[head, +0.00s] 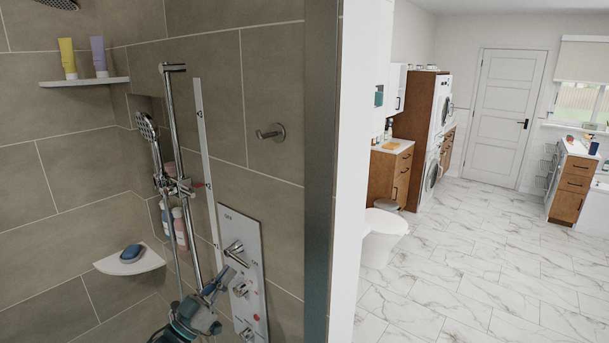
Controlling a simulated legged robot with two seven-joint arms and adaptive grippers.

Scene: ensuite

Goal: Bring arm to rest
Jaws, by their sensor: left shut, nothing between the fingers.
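My left gripper (219,283) rises from the bottom edge in the head view, its fingers pointing up and to the right. It is shut and holds nothing. It appears in front of the shower control panel (246,262), close to the panel's chrome knobs. I cannot tell whether it touches them. The lower end of the chrome slide rail (172,105) runs down behind it. My right gripper is out of view.
A hand shower (149,128) hangs on the rail, and bottles (180,229) stand behind it. A corner shelf (131,260) holds a blue soap. A wall end (344,180) separates the shower from the toilet (382,235) and the open marble floor (470,270).

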